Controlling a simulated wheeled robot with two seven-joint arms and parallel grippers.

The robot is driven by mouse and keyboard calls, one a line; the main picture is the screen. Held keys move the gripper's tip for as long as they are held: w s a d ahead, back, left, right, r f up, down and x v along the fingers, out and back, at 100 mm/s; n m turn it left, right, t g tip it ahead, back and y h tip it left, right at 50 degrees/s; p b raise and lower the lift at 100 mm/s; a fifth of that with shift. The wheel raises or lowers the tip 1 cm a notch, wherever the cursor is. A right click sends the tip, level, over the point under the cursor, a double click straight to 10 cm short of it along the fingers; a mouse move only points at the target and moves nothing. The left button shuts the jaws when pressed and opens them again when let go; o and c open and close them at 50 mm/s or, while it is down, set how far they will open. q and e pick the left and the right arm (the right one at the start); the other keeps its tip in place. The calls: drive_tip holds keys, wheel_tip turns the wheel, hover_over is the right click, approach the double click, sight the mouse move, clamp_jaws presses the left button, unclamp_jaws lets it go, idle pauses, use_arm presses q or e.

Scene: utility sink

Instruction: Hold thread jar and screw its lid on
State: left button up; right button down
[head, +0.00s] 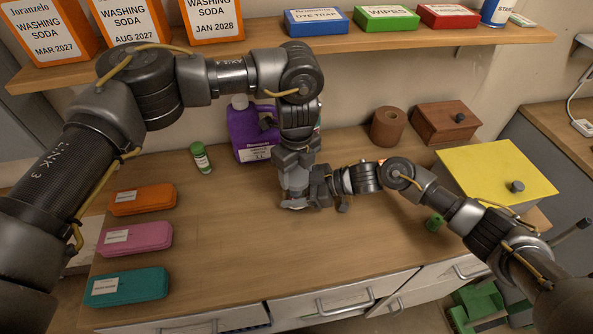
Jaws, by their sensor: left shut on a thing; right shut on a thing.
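My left gripper (292,188) points straight down over the middle of the bench and is shut. My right gripper (318,188) reaches in from the right, level and low, and is shut at the same spot. The two grippers meet closely. The thread jar and its lid are almost wholly hidden between them; only a small pale and reddish patch shows low under the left gripper. From the way the grippers lie, the left seems to have the lid from above and the right the jar from the side. How the lid sits on the jar cannot be seen.
A purple jug (245,130) stands just behind the grippers, and a green-capped bottle (201,158) to its left. Orange (142,199), pink (135,238) and teal (126,287) cases lie at left. A yellow-topped box (495,172) stands at right. The front middle is clear.

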use_arm(q)
drive_tip(key=o, duration=1.1)
drive_tip(key=shift+r, duration=2.3)
drive_tip(key=shift+c, duration=0.4)
